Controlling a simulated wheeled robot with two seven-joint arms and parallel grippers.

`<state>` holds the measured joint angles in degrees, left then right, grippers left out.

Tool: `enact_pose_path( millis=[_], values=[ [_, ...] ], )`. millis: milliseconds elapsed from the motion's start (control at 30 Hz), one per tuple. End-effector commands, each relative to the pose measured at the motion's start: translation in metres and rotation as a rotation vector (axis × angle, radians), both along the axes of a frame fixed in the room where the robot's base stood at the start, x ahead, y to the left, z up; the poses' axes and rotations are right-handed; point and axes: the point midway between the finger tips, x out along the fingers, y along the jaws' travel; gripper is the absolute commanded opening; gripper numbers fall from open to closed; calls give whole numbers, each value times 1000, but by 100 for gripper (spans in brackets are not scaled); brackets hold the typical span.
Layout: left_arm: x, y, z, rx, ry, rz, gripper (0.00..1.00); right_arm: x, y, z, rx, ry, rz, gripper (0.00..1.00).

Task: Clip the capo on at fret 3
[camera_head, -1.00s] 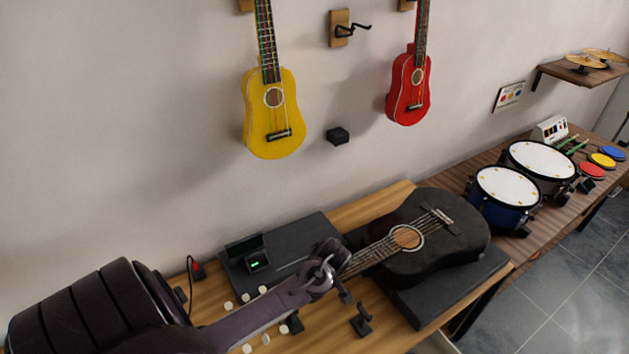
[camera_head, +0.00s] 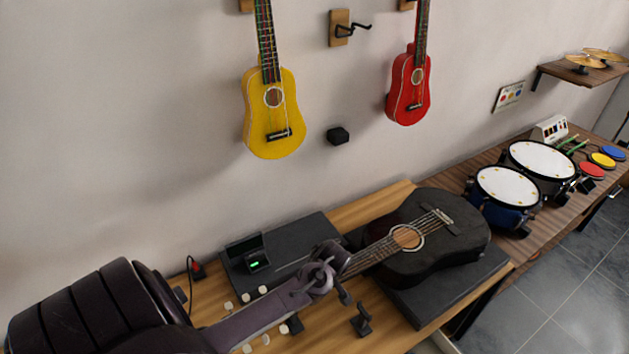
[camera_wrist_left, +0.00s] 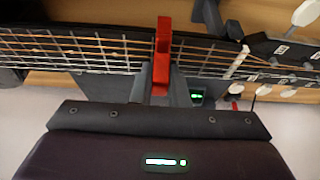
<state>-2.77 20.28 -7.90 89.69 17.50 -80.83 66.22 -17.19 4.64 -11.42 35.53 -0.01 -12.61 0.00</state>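A dark ukulele-sized guitar (camera_head: 435,250) lies on a black pad, its neck pointing left. My left gripper (camera_head: 325,278) is over the neck near the headstock. In the left wrist view, my left gripper (camera_wrist_left: 161,92) is shut on a red capo (camera_wrist_left: 162,52). The capo lies across the strings of the fretboard (camera_wrist_left: 105,50), to the left of the pale nut (camera_wrist_left: 237,62). Whether it presses on the strings or hovers just above them I cannot tell. In the head view my gripper hides the capo. My right gripper is not in view.
A small tuner with a green display (camera_head: 257,262) is on the table behind the neck. A small black stand-like item (camera_head: 361,320) is in front. White tuning pegs (camera_head: 245,297) flank my arm. Drums (camera_head: 507,195) stand to the right. Yellow (camera_head: 272,120) and red (camera_head: 408,95) ukuleles hang on the wall.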

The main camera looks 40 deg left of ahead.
Motion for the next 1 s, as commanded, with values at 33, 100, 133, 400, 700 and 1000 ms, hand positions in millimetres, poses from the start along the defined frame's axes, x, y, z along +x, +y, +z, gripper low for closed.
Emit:
enact_pose_path(
  millis=[33,100,133,400,700,1000],
  values=[
    [0,0,0,0,0,0,19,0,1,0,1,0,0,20],
    [0,0,0,0,0,0,28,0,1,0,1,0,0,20],
    [0,0,0,0,0,0,32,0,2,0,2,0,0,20],
    [0,0,0,0,0,0,40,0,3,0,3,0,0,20],
    [-2,-10,25,1,-4,-2,40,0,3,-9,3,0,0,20],
    [-7,-26,66,1,-2,-2,40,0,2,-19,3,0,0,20]
  ],
)
